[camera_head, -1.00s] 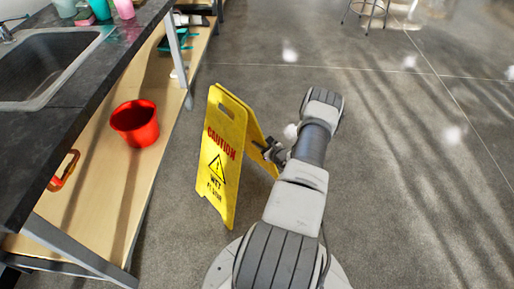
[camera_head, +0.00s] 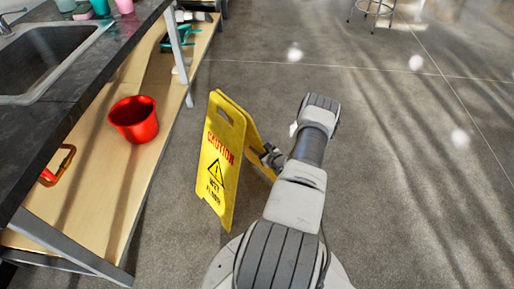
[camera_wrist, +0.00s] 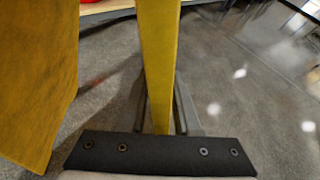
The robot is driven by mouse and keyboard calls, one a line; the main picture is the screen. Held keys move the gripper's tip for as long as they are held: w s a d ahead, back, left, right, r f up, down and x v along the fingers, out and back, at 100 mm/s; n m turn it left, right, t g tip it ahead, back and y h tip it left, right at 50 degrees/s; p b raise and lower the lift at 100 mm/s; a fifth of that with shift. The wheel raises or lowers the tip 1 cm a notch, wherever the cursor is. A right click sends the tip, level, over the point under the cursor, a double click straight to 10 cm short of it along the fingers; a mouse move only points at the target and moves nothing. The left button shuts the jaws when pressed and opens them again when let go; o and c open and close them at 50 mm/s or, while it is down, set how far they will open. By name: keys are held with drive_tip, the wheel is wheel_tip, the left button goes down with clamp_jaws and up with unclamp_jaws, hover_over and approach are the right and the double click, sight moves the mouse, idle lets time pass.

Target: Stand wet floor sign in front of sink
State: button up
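The yellow wet floor sign (camera_head: 219,165) stands upright on the floor in the head view, its two panels slightly spread. Its printed caution face is turned towards the bench side. The grey sink (camera_head: 40,62) is set in the dark counter at the upper left, and the sign is to the right of that counter, apart from it. My gripper (camera_head: 270,155) is at the sign's rear panel. In the wrist view my gripper (camera_wrist: 160,115) has its fingers on either side of the edge of the yellow panel (camera_wrist: 160,60), closed on it. The other panel (camera_wrist: 35,80) shows at the left.
A red bucket (camera_head: 134,120) and a red-handled object (camera_head: 58,166) are on the wooden lower shelf (camera_head: 100,190) under the counter. Metal bench legs (camera_head: 178,50) stand at the shelf's edge. A stool (camera_head: 374,10) is far back. The floor at the right is clear.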

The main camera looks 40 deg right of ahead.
drive_tip(key=shift+o, duration=0.6)
drive_tip(key=shift+s+r, duration=0.15)
drive_tip(key=p+v, duration=0.4)
drive_tip(key=v, duration=0.7)
drive_tip(key=shift+s, duration=0.35)
drive_tip(key=shift+r, duration=0.1)
